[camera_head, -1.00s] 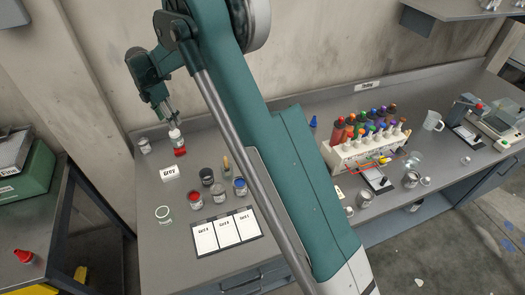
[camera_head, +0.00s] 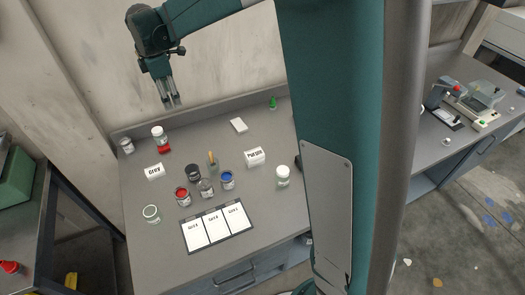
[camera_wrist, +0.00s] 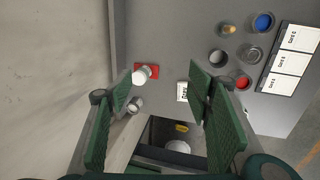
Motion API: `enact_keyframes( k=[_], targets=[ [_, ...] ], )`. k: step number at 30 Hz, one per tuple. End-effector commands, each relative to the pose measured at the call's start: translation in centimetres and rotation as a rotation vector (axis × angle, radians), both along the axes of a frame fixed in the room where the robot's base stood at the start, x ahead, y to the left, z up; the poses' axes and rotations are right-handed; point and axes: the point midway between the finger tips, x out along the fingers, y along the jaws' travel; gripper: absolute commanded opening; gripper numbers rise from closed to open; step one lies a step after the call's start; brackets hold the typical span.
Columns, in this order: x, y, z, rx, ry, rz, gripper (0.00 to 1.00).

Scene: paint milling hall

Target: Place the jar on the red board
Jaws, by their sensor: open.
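A clear jar with a white lid (camera_head: 158,132) stands upright at the back left of the grey bench. Its base appears to rest on the small red board (camera_head: 165,149), towards one edge. In the wrist view the white lid (camera_wrist: 139,77) overlaps part of the red board (camera_wrist: 154,71). My gripper (camera_head: 173,104) is open and empty, raised above and behind the jar and clear of it. In the wrist view its two fingers (camera_wrist: 165,95) are spread wide with nothing between them.
A grey tin (camera_head: 126,146) stands left of the jar, and a "GREY" card (camera_head: 155,171) in front. Several paint pots, including a red one (camera_head: 183,196) and a blue one (camera_head: 228,180), stand mid-bench by a card tray (camera_head: 247,233). Another white-lidded jar (camera_head: 283,177) is to the right.

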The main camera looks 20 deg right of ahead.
Motion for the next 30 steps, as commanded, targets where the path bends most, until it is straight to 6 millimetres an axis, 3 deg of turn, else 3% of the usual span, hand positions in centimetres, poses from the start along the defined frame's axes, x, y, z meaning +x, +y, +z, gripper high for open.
enact_keyframes(
  k=[15,30],
  targets=[
    [-8.8,-5.7,5.4,0.110,-0.090,-0.330,0.50],
    [-17.8,-10.3,8.0,0.234,-0.169,-0.644,0.50]
  ],
)
